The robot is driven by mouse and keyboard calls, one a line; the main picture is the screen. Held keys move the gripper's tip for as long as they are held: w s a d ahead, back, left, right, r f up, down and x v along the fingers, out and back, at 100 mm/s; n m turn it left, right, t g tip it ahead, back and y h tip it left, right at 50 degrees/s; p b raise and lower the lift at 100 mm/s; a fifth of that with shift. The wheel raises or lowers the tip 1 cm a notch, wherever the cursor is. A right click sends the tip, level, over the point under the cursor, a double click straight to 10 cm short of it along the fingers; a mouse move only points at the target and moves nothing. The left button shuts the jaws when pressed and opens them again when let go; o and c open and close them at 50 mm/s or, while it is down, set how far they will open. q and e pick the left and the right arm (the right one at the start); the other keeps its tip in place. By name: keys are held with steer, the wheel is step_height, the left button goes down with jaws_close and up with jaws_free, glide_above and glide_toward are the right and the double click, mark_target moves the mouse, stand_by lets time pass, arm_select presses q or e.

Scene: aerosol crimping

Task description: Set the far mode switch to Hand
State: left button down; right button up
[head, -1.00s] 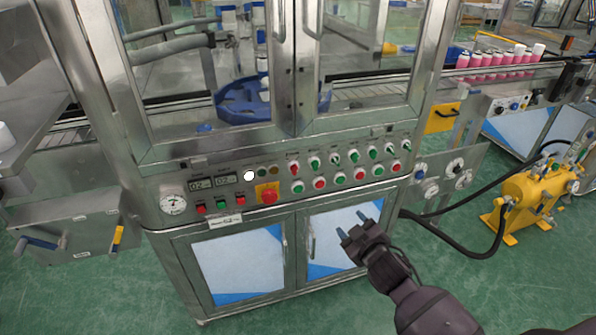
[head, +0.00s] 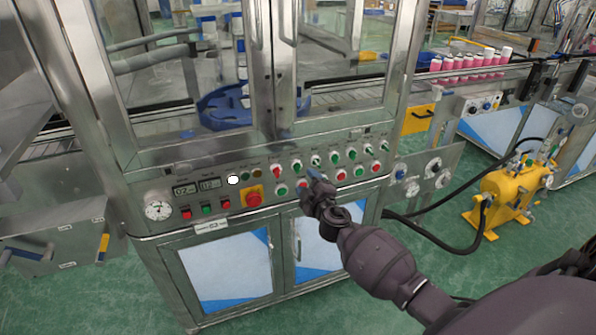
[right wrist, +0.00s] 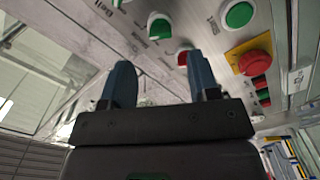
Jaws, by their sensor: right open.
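The control panel (head: 225,176) carries an upper row of mostly green switches, with one at the row's right end (head: 384,146) and one nearer the middle (head: 316,160). Their labels are too small to read, so I cannot tell which is the far mode switch or its setting. My right gripper (head: 315,177) is in front of the row's middle, covering part of the lower row. In the right wrist view its two blue fingers (right wrist: 161,82) are apart with nothing between them. A green switch (right wrist: 158,27) and a red button (right wrist: 184,55) lie beyond the fingertips. My left gripper is not in view.
A red emergency stop on a yellow plate (head: 254,196) sits left of my right gripper. Glass doors (head: 340,70) stand above the panel and cabinet doors (head: 225,265) below. A yellow pump (head: 505,195) with black hoses stands at the right.

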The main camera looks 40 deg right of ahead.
mark_target(299, 170)
steer(key=x, duration=0.5)
steer(key=shift+w+d+f+b, duration=0.1)
steer(key=shift+w+b, duration=0.3)
steer(key=shift+w+d, duration=0.1)
steer(key=shift+w, duration=0.4)
steer(key=shift+c, duration=0.3)
